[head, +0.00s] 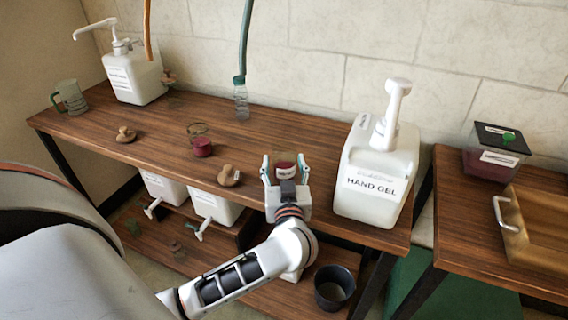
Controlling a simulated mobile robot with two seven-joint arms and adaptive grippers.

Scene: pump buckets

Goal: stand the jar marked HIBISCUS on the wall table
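A small jar (286,170) with dark red contents and a pale label stands out between the fingers of my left gripper (285,169). The label's lettering is too small to read. The gripper's fingers are spread to either side of the jar, over the front edge of the long wooden table (300,133) against the wall. I cannot tell whether the fingers press on the jar, or whether its base rests on the tabletop. My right gripper is not in view.
A white HAND GEL pump bucket (376,173) stands close on the right, another pump bucket (134,76) at the far left. A red-filled glass (202,147), a brown knobbed object (228,176) and a bottle (241,103) share the table. A second table (447,205) stands right.

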